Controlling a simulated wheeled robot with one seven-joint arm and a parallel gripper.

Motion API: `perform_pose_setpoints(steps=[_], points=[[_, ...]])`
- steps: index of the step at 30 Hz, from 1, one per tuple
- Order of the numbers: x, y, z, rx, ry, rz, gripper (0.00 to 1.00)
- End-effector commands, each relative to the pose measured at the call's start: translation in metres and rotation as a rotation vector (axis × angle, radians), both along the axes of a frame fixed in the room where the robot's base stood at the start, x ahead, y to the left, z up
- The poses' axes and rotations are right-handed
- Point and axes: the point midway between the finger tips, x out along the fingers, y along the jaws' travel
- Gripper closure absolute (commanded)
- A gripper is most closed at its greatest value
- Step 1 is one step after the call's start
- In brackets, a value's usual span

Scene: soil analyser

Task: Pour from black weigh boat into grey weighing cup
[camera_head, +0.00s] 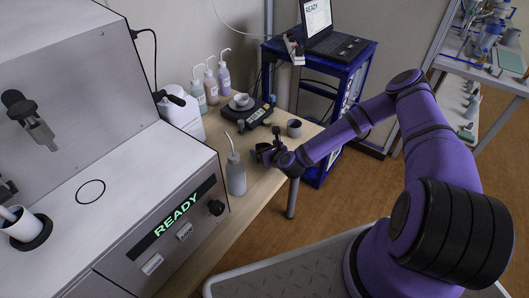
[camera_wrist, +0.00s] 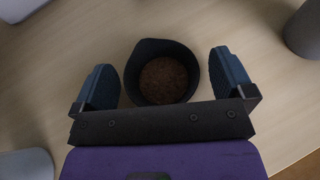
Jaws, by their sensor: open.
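The black weigh boat (camera_wrist: 162,72) stands on the wooden bench and holds brown soil. In the wrist view it has a pouring lip at its upper left. My gripper (camera_wrist: 165,85) is open, with one blue finger on each side of the boat and a gap on both sides. In the head view my gripper (camera_head: 264,152) is low over the bench, and the boat is hard to make out beside it. A small light grey cup (camera_head: 241,99), which looks like the weighing cup, sits on the black balance (camera_head: 247,115) behind the gripper.
A grey wash bottle (camera_head: 236,175) stands close left of my gripper. A darker grey container (camera_head: 294,127) stands to the right, near the bench edge. Several dispensing bottles (camera_head: 211,86) stand behind. The analyser (camera_head: 150,215) fills the left.

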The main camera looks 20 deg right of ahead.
Motion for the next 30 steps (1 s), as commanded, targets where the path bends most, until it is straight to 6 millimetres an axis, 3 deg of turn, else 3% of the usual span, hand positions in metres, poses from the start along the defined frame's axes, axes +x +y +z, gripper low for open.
perform_pose_setpoints(steps=[4,10,23,30], points=[[0.000,0.000,0.000,0.000,0.000,0.000,0.00],[0.000,0.000,0.000,0.000,0.000,0.000,0.44],[0.000,0.000,0.004,0.000,-0.001,0.000,0.45],[0.000,-0.001,0.025,0.001,-0.002,-0.001,0.45]])
